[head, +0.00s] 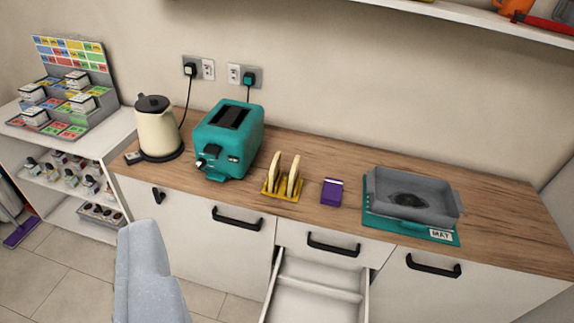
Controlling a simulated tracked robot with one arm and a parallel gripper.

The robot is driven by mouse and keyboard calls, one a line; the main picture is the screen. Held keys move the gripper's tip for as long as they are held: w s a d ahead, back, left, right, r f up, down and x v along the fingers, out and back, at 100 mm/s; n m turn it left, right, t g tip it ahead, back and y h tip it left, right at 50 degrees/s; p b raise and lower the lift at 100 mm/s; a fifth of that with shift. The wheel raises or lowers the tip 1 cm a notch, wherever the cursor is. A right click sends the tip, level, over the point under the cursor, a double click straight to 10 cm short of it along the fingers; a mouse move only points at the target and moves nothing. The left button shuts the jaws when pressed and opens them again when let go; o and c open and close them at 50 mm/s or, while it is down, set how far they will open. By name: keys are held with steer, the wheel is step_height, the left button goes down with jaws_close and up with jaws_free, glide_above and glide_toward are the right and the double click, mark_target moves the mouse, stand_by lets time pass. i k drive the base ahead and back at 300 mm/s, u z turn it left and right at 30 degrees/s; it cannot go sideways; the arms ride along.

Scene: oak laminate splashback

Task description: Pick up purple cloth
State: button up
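A small purple block-like item (331,191) with a lighter top edge lies on the wooden counter (480,200), between the yellow toast rack and the grey pan. It looks like a folded cloth or a small packet; I cannot tell which. Another purple thing (20,232), flat like a mop head, is on the floor at the far left edge. My gripper is not in view.
A teal toaster (228,139), cream kettle (158,130) and toast rack (282,180) stand to the left. A grey pan (412,196) sits on a teal mat. A drawer (315,295) is open below. A blue-grey chair-like shape (145,270) stands in front.

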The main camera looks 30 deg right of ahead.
mark_target(331, 193)
steer(key=z, duration=0.35)
steer(key=i, duration=1.4)
steer(key=z, duration=0.8)
steer(key=k, duration=0.8)
steer(key=z, duration=0.2)
steer(key=i, duration=0.85)
steer(key=u, duration=0.05)
